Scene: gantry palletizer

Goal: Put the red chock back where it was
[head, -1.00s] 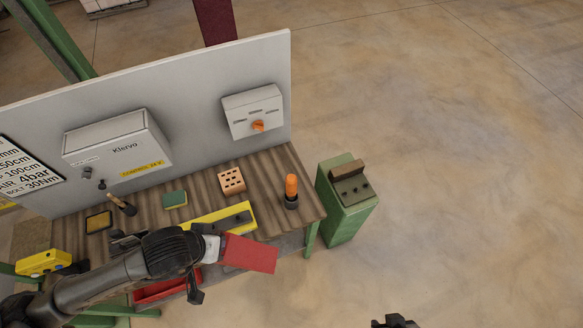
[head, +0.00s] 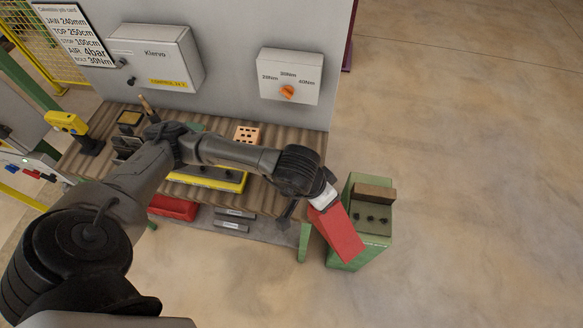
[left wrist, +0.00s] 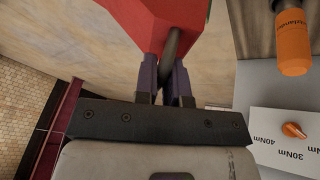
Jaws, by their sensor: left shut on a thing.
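The red chock (head: 338,236) is a red block, held tilted in my left gripper (head: 322,198). In the head view it overlaps the front left of the green cabinet (head: 345,258), beyond the right end of the workbench. In the left wrist view the chock (left wrist: 150,22) sits at the fingertips of the left gripper (left wrist: 167,70), which is shut on it. I cannot tell whether the chock touches the cabinet. My right gripper is not in view.
The cabinet top carries a brown block (head: 375,194) and several dark knobs. The workbench (head: 200,193) holds a yellow bar (head: 235,187) and a holed block (head: 247,134). An orange cylinder (left wrist: 294,45) is close by in the wrist view. Open floor lies right.

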